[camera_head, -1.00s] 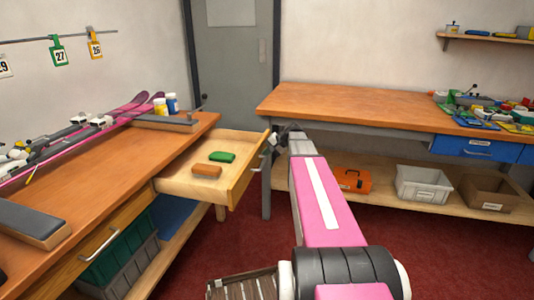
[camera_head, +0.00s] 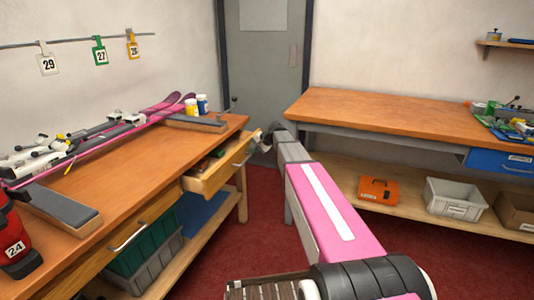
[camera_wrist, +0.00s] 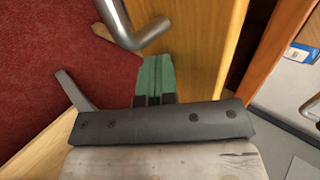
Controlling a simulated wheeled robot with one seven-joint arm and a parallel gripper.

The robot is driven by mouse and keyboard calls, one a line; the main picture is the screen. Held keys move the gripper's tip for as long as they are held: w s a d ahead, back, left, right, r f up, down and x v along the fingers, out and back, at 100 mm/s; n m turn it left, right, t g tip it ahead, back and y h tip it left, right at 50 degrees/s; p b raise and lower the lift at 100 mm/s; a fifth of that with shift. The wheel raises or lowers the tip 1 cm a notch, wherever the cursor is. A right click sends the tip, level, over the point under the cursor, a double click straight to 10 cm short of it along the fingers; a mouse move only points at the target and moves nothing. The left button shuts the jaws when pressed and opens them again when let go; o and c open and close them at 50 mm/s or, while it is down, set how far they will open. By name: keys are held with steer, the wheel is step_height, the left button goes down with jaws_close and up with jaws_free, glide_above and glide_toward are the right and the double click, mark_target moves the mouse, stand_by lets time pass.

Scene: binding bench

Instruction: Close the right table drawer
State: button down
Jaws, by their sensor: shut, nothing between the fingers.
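The right table drawer (camera_head: 205,187) of the left bench is partly open, its wooden front standing out a short way from the bench. Its metal handle (camera_head: 242,158) faces right; in the wrist view the handle (camera_wrist: 145,36) shows large beside the wooden drawer front (camera_wrist: 203,50). A green block (camera_head: 217,153) shows inside, partly under the bench top. My gripper (camera_head: 266,137) is at the far end of the drawer front. In the wrist view its green fingertips (camera_wrist: 156,75) are together, empty, up against or very near the front, beside the handle; exact contact is unclear.
The left bench top (camera_head: 150,165) holds skis (camera_head: 110,135) and a red item marked 24 (camera_head: 14,243). A left drawer (camera_head: 135,225) is shut. A second bench (camera_head: 390,115) stands right, with an orange case (camera_head: 378,191) on its lower shelf. Red floor between is clear.

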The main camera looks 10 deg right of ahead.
steer(key=w+a, duration=0.1)
steer(key=a, duration=0.1)
steer(key=w+a, duration=0.1)
steer(key=a, duration=0.1)
steer(key=w+a, duration=0.1)
steer(key=a, duration=0.1)
steer(key=shift+w+a, duration=0.3)
steer(key=shift+w, duration=0.1)
